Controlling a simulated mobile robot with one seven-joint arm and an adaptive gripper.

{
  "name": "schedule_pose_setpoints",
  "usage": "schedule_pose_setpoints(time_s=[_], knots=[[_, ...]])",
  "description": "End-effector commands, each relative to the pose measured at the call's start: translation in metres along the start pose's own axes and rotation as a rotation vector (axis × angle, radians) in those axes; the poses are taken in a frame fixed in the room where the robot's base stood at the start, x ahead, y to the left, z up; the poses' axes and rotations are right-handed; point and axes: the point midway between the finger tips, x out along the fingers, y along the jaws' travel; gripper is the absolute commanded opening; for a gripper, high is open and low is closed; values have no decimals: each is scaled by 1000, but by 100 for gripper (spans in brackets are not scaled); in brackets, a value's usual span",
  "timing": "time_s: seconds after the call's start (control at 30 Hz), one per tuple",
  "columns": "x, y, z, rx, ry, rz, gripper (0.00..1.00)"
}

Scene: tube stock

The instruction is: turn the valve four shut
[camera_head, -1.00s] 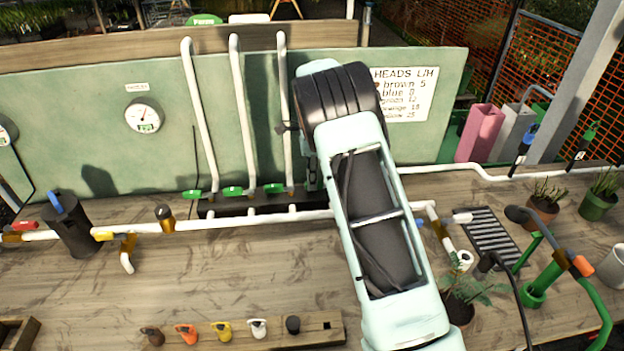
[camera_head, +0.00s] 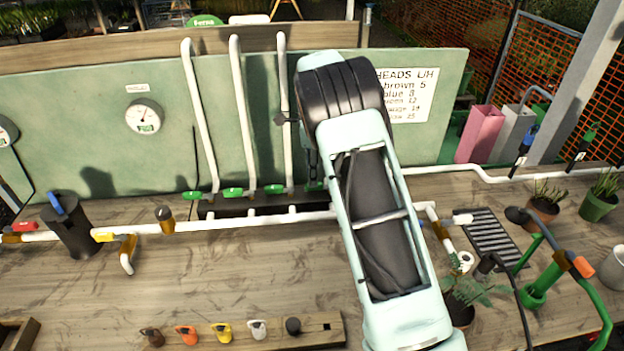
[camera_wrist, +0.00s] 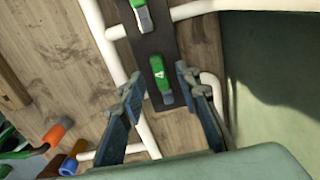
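Valve four is a green handle marked 4 (camera_wrist: 158,72) on a dark strip in the wrist view, with a grey end toward my gripper. My gripper (camera_wrist: 160,73) is open and empty, with one finger on each side of the handle in the picture and a gap on both sides. How far the fingertips are above it is hard to tell. In the head view, a bit of green handle (camera_head: 315,186) shows beside my arm. My arm hides most of my gripper there. Another green handle (camera_wrist: 141,17) lies further along the strip in the wrist view.
Three white upright pipes (camera_head: 240,110) rise by the green backboard (camera_head: 85,140), with green handles (camera_head: 232,192) at their feet. A white pipe (camera_head: 235,222) runs along the wooden bench. A round gauge (camera_head: 144,117) hangs on the board. Potted plants (camera_head: 545,205) stand at right.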

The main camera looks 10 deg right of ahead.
Motion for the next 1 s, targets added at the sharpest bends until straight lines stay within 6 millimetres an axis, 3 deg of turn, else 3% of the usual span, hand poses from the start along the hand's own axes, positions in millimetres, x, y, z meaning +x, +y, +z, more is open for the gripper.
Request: schedule_pose_setpoints(time_s=[0.2,0.4,0.6,0.9,1.0], knots=[[-50,-1,0,0,0,-5,30],[-81,-1,-1,1,1,-4,30],[-92,0,-1,1,1,-1,30],[-94,-1,0,1,-1,-5,30],[-109,-6,0,8,-20,-44,30]])
